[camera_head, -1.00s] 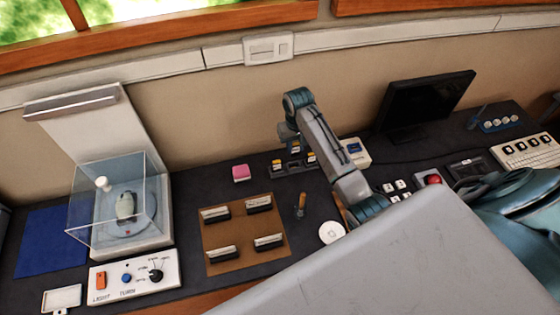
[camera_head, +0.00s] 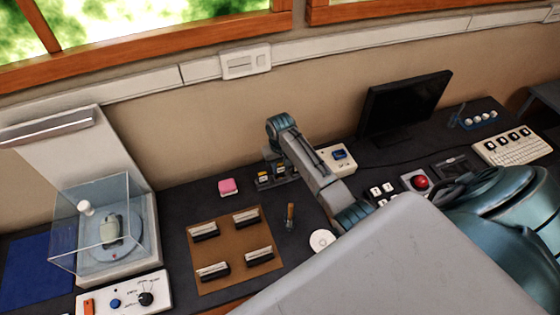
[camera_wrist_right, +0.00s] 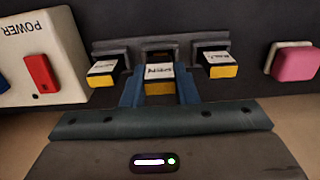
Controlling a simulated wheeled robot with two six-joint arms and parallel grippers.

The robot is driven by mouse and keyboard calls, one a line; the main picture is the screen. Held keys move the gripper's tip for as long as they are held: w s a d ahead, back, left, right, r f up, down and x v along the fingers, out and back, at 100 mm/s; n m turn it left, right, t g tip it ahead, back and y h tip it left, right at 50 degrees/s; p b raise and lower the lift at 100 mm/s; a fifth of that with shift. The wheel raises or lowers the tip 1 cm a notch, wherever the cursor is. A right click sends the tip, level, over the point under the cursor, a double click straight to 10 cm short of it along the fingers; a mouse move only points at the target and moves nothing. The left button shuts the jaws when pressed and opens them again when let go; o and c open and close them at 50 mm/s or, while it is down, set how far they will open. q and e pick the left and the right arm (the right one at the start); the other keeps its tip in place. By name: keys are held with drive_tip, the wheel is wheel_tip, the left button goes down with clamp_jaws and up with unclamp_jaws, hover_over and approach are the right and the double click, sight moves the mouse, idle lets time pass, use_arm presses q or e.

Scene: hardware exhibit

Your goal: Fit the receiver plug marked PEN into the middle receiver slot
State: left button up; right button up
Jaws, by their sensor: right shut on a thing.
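The receiver (camera_wrist_right: 113,47) is a dark block with a row of slots, standing on the desk near the wall. The PEN plug (camera_wrist_right: 159,80), yellow with a white label, is between the two blue fingers of my right gripper (camera_wrist_right: 159,92), which is shut on it. The plug is in line with the middle slot (camera_wrist_right: 159,54). I cannot tell how far it is in. Other yellow plugs stand in the left (camera_wrist_right: 102,74) and right (camera_wrist_right: 217,66) positions in the wrist view. In the head view, my right gripper (camera_head: 270,157) is over the receiver (camera_head: 264,184), partly hidden by my arm. My left gripper is out of view.
A pink block (camera_head: 228,187) is left of the receiver. A white box with a blue switch (camera_head: 338,158) is on its right; its red POWER switch (camera_wrist_right: 40,74) shows in the wrist view. A brown board with several holders (camera_head: 236,251) lies in front.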

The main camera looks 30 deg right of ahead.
drive_tip(key=shift+p, duration=0.3)
idle(0.6)
drive_tip(key=shift+f+b, duration=0.45)
drive_tip(key=shift+f, duration=0.5)
idle(1.6)
drive_tip(key=o, duration=1.5)
drive_tip(key=shift+r+p, duration=0.5)
drive_tip(key=shift+r, duration=3.05)
